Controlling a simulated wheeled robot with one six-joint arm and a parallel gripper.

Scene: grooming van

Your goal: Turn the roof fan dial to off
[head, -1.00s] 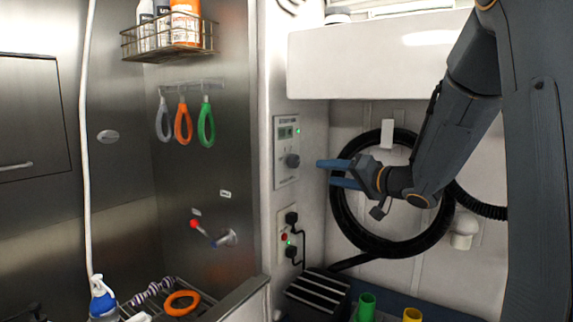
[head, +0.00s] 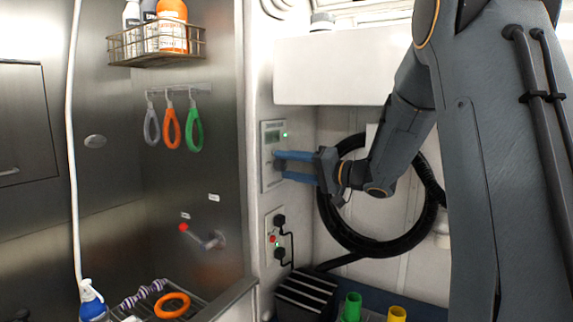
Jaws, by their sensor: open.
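My gripper (head: 278,165) has blue fingers that point left at the panel, one above the other, at the dial's height. The fingers are apart. I cannot tell whether they touch the dial.
Below the panel is a socket plate (head: 268,226) with black plugs and cables. A white cabinet (head: 340,78) overhangs above my gripper. A coiled black hose (head: 330,215) hangs behind my arm. The steel tub wall with hanging loops (head: 172,128) lies left.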

